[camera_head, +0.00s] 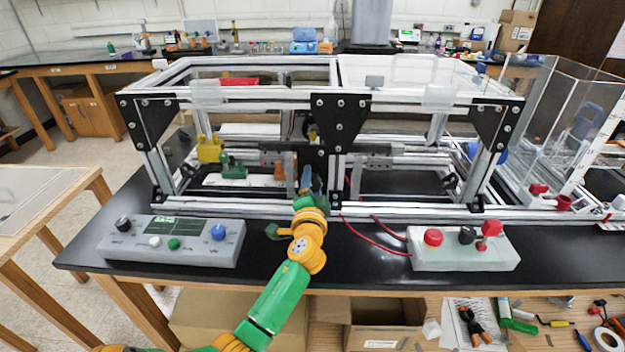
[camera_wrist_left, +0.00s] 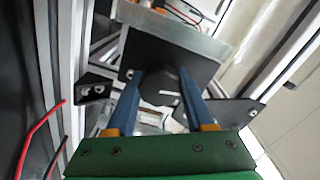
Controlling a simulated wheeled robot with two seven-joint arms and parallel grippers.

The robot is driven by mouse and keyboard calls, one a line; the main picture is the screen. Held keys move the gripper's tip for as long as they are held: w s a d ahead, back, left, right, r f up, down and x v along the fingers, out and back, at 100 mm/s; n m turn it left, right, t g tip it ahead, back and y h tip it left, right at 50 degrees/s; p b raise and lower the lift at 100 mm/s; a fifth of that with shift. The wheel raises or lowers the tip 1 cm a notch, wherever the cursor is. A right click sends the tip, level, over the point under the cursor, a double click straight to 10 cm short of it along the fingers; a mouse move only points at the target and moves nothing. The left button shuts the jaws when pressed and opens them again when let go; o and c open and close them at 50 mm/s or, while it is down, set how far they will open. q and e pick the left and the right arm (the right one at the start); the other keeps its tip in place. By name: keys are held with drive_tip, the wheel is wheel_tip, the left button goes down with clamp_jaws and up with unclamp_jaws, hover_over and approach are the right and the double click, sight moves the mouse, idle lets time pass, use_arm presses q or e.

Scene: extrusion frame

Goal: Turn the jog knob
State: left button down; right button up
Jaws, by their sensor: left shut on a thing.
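My left gripper (camera_head: 306,178) reaches into the lower middle of the extrusion frame (camera_head: 252,103). In the left wrist view its two blue fingers (camera_wrist_left: 160,76) stand on either side of a dark round knob (camera_wrist_left: 160,92), which I take to be the jog knob, and are shut on it. The knob sits in front of a dark plate (camera_wrist_left: 172,50). In the head view my gripper and the black bracket hide the knob, and its turn angle cannot be read. My right gripper is in neither view.
A grey control box (camera_head: 190,256) with several knobs and a small screen stands front left. A pale box (camera_head: 460,262) with a red button and red wires (camera_head: 378,240) stands front right. Frame bars and black corner plates (camera_head: 340,128) closely surround my left gripper.

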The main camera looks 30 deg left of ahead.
use_arm(q)
drive_tip(key=m+p, duration=0.1)
drive_tip(key=m, duration=0.5)
drive_tip(key=shift+m+p, duration=0.4)
drive_tip(key=shift+r, duration=0.1)
idle(0.3)
drive_tip(key=c, duration=0.6)
unclamp_jaws()
drive_tip(key=shift+o, duration=0.2)
drive_tip(key=shift+a, duration=0.1)
drive_tip(key=v, duration=0.7)
